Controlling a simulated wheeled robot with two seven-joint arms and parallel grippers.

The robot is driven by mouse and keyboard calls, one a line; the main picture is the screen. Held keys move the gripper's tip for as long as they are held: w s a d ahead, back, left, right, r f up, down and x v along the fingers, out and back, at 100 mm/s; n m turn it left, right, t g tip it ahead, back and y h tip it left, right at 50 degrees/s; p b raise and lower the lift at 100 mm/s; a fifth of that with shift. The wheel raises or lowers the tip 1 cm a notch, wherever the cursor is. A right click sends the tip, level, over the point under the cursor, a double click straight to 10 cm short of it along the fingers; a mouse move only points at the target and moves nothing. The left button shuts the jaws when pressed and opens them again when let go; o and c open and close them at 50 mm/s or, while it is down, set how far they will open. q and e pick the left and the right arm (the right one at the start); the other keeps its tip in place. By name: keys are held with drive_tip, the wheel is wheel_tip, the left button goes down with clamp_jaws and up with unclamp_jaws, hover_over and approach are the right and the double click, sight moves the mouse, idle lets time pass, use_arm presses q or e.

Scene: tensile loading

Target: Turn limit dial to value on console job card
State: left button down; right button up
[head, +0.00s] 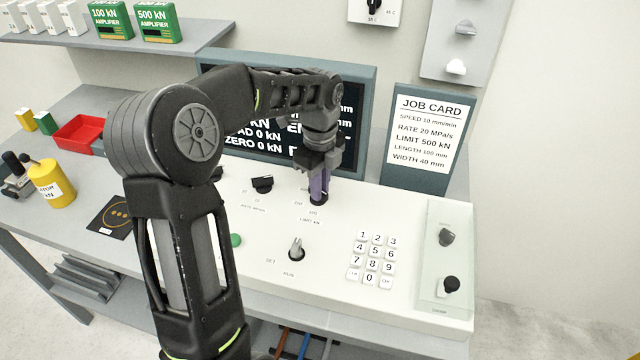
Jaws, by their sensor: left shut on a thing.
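The white console panel (335,245) stands in front of me. My left gripper (318,190) points down over the limit dial (318,198), above the "LIMIT kN" label, and is shut on it. The fingers hide most of the dial, so I cannot read its pointer. The job card (430,135) stands upright behind the console at the right and reads LIMIT 500 kN, with speed, rate, length and width lines. My right gripper is not in view.
A rate dial (262,184) is left of the limit dial. A set/run switch (296,249), a green button (236,240) and a keypad (372,260) are nearer me. A dark screen (348,130) stands behind my arm. A red bin (78,132) and yellow cylinder (52,182) are left.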

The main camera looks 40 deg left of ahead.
use_arm(q)
drive_tip(key=shift+m, duration=0.6)
drive_tip(key=c, duration=1.4)
unclamp_jaws()
drive_tip(key=shift+c, duration=0.2)
wheel_tip(320, 180, up, 8)
drive_tip(key=shift+f+b, duration=0.1)
drive_tip(key=shift+b, duration=0.35)
